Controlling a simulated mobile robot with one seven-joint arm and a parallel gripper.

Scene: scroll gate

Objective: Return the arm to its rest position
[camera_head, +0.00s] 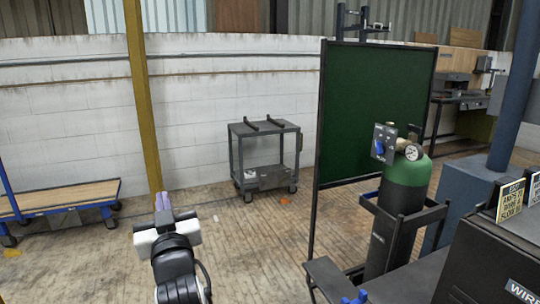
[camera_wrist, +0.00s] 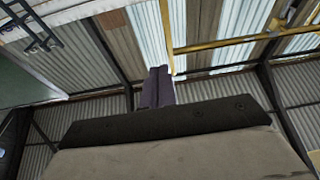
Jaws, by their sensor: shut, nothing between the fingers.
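My gripper (camera_head: 162,201) is in the lower left part of the head view, at the end of my dark and white arm. Its two purple-grey fingers are together and point up and away from me, with nothing between them. In the wrist view the shut fingers (camera_wrist: 157,88) stand out past the dark gripper body, against the corrugated upper wall. The gripper touches nothing that I can see.
A green gas cylinder (camera_head: 405,190) with a gauge stands in a black frame at the right, before a dark green screen (camera_head: 372,105). A grey cart (camera_head: 265,155) stands by the white wall. A yellow post (camera_head: 142,90) rises behind my gripper. A flat trolley (camera_head: 65,197) is at left.

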